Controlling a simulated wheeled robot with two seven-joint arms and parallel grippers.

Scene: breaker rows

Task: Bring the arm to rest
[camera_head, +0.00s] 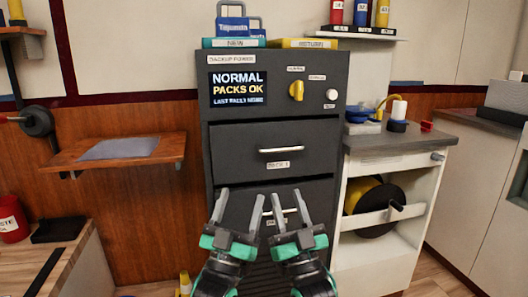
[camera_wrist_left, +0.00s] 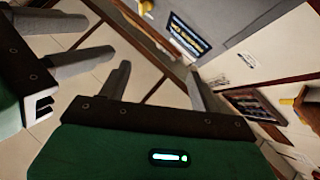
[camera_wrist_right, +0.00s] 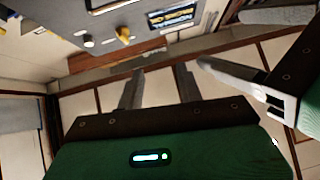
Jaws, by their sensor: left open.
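My left gripper (camera_head: 240,194) and my right gripper (camera_head: 287,195) are side by side at the lower middle of the head view, fingers pointing up, in front of the dark cabinet's lower drawer. Both have their fingers apart and nothing between them. In the left wrist view the left gripper's fingers (camera_wrist_left: 158,75) are spread, with part of the right gripper (camera_wrist_left: 60,60) at the left. In the right wrist view the right gripper's fingers (camera_wrist_right: 160,75) are apart, with a left gripper finger (camera_wrist_right: 232,76) at the right. The grippers hide part of the lower drawer.
The dark cabinet (camera_head: 228,135) has a screen (camera_head: 238,88) reading "NORMAL PACKS OK", a yellow knob (camera_head: 297,90) and a closed-looking upper drawer (camera_head: 250,165). Blue packs (camera_head: 233,25) stand on top. A wooden shelf (camera_head: 60,160) is at left, a grey-topped counter (camera_head: 400,139) at right.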

